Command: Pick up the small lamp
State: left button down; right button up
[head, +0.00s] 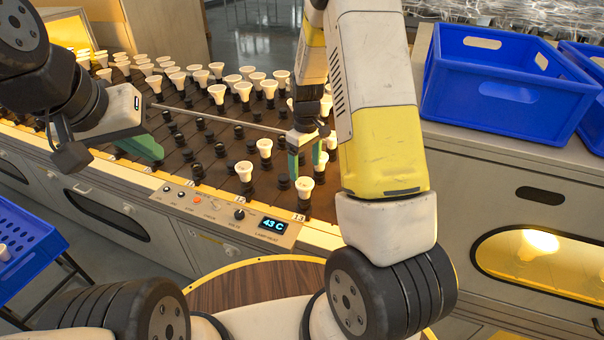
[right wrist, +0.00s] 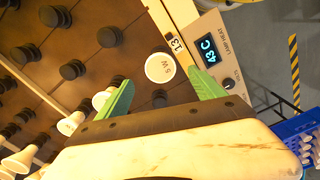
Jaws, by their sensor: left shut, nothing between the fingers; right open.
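A small white lamp (head: 304,187) stands upright in a black socket near the label 13 at the rack's front edge. In the right wrist view its round face (right wrist: 159,67) reads 5 W. My right gripper (head: 306,168) is open above this lamp, its green fingers pointing down. In the right wrist view the lamp appears just beyond the gap between the right fingertips (right wrist: 160,79); I see no contact. My left gripper (head: 148,150) is shut and empty over the rack's left front. Other white lamps (head: 264,146) stand nearby.
The dark rack holds many lamps at the back and several empty black sockets (right wrist: 72,70). A thin rod (head: 225,119) crosses it. A control panel (right wrist: 222,62) reads 43 C. Blue crates stand at right (head: 480,105) and lower left (head: 40,262). A round wooden top (head: 250,285) lies in front.

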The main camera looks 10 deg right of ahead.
aim_at(305, 182)
jog(key=shift+d+f, duration=0.1)
jog(key=shift+f, duration=0.4)
notch_tip(305, 182, down, 7)
jog(key=shift+f, duration=0.15)
jog(key=c, duration=1.5)
